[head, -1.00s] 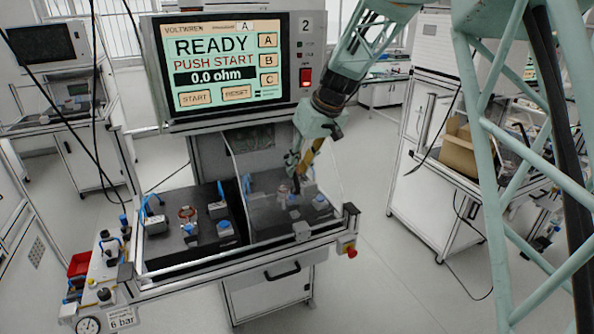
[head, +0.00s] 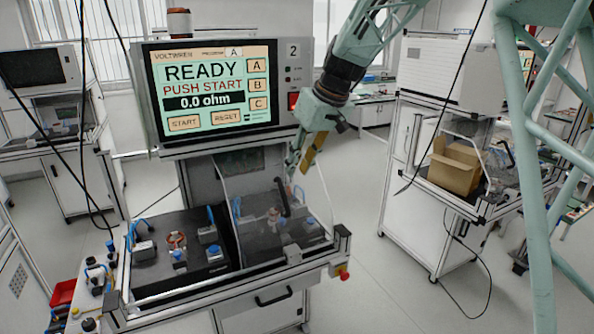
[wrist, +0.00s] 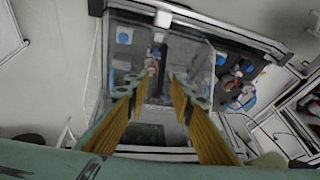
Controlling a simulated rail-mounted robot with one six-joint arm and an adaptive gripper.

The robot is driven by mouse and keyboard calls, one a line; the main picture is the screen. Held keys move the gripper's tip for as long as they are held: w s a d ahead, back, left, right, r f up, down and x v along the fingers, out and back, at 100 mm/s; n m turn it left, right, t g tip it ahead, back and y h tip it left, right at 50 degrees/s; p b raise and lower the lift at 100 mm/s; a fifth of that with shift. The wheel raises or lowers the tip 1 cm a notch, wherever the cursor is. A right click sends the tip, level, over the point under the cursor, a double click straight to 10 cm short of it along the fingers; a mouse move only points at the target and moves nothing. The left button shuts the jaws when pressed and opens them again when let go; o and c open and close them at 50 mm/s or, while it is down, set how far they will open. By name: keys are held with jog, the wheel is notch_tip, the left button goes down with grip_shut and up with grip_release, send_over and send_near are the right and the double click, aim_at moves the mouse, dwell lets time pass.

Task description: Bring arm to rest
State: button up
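My gripper (head: 294,168) hangs from my arm (head: 335,80) in front of the test station, to the lower right of its monitor (head: 212,92). In the head view it is above the right half of the station, near the clear guard (head: 272,200). In the wrist view the two yellow-sided fingers of my gripper (wrist: 161,92) stand apart with nothing between them. The station deck is beyond the fingertips. The monitor reads READY, PUSH START, 0.0 ohm.
The black deck (head: 160,268) carries blue-marked fixtures and a copper-coloured ring part (head: 176,239). A red bin (head: 63,293) is at the lower left. A cardboard box (head: 455,165) sits on a bench at the right. Floor between the benches is clear.

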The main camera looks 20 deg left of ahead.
dwell(0.3)
jog(key=s+d+r+m+h, duration=0.15)
jog(key=s+d+r, duration=0.25)
jog(key=s+d, duration=0.4)
jog(key=s+d+r+m+t, duration=0.15)
jog(key=s+d+r, duration=0.25)
jog(key=s+d, duration=0.45)
jog(key=s+d+r+m+h, duration=0.15)
jog(key=s+d+r, duration=0.35)
jog(key=d, duration=0.5)
jog(key=s+d+f+m, duration=0.1)
jog(key=s+d, duration=0.4)
jog(key=s, duration=0.5)
jog(key=s+d+f+m+h, duration=0.1)
jog(key=s+d+f+m, duration=0.1)
jog(key=s+d, duration=0.4)
jog(key=s+d+f+m, duration=0.2)
jog(key=s+d, duration=0.4)
jog(key=s, duration=0.8)
jog(key=shift+f+t, duration=0.35)
jog(key=shift+f, duration=0.55)
